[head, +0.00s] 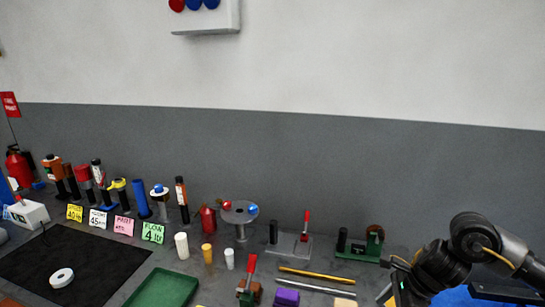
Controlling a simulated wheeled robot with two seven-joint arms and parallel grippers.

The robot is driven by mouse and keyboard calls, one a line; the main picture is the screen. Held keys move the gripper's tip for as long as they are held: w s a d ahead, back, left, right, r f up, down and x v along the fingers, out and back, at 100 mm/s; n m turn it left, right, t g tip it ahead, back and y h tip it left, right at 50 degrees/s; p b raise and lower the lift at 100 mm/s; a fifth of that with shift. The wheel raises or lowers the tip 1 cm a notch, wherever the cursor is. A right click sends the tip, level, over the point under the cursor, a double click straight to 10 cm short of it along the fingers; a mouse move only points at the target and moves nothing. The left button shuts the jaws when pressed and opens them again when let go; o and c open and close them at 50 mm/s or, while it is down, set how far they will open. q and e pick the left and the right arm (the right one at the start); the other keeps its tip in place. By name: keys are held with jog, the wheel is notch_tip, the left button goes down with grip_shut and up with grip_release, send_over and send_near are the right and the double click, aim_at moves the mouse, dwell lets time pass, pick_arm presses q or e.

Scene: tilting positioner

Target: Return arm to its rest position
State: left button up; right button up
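My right arm comes in from the right edge, its dark wrist bent down over the bench's right end. My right gripper (398,288) is only partly seen at the lower right, below the wrist, and its fingers cannot be made out. No held object can be seen at it. My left arm and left gripper are outside the view.
A green fixture (361,245) and a red-handled clamp (291,243) stand left of my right wrist. A yellow rod (316,276) lies before them. A green tray (162,290), a black mat (95,262) with a white ring (61,278), and several bottles and cards fill the left.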

jog(key=s+a+f+m+t+y, duration=0.1)
jog(key=a+f+m+t+y, duration=0.15)
jog(key=a+m, duration=0.55)
jog(key=s+a+f+m+t+y, duration=0.1)
jog(key=a+f+m+t+y, duration=0.15)
jog(key=a+m, duration=0.55)
jog(key=s+d+f+m+g+h, duration=0.1)
jog(key=s+d+f+m+h, duration=0.2)
jog(key=s+d+m, duration=0.55)
jog(key=s+d+f+m+g+h, duration=0.1)
jog(key=s+f+m+h, duration=0.4)
jog(key=m, duration=0.8)
jog(key=s+d+f+m+g+h, duration=0.15)
jog(key=s+d+m, duration=0.25)
jog(key=s+m, duration=0.6)
notch_tip(320, 180, down, 34)
jog(key=f+m+b, duration=0.1)
jog(key=b, duration=0.6)
pick_arm(q)
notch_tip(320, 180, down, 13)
jog(key=b, duration=0.5)
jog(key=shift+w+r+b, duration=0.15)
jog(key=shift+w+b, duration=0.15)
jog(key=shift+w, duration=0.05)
pick_arm(e)
jog(key=s+d+f+g, duration=0.2)
jog(key=s+f, duration=1.4)
jog(key=f, duration=0.4)
jog(key=shift+s+d, duration=0.35)
jog(key=shift+d, duration=0.05)
